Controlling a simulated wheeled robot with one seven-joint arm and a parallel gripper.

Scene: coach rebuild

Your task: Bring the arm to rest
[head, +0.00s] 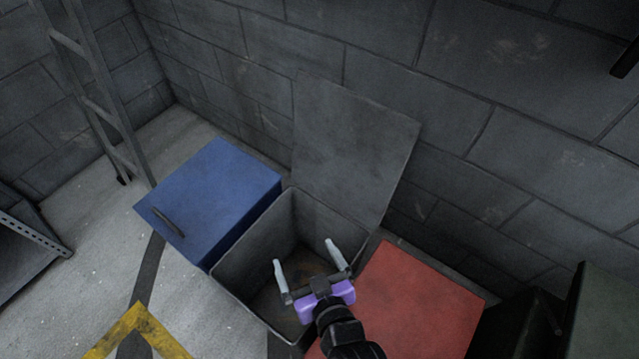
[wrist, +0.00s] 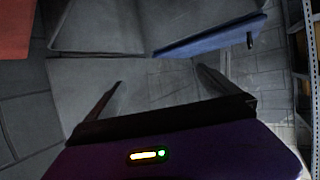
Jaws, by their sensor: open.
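My gripper (head: 305,258) is open and empty, its two fingers spread apart. In the head view it is over the open grey bin (head: 240,297), whose lid (head: 350,145) stands raised against the wall. In the wrist view my gripper's fingers (wrist: 158,82) point toward the bin and its raised lid, with nothing between them. The bin's inside looks empty where I can see it; my gripper and arm hide part of it.
A blue bin (head: 215,195) with a closed lid and dark handle stands left of the grey bin. A red bin (head: 420,305) stands to the right. A ladder (head: 95,95) leans at the left. A block wall closes the back. Open floor (head: 95,250) lies front left.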

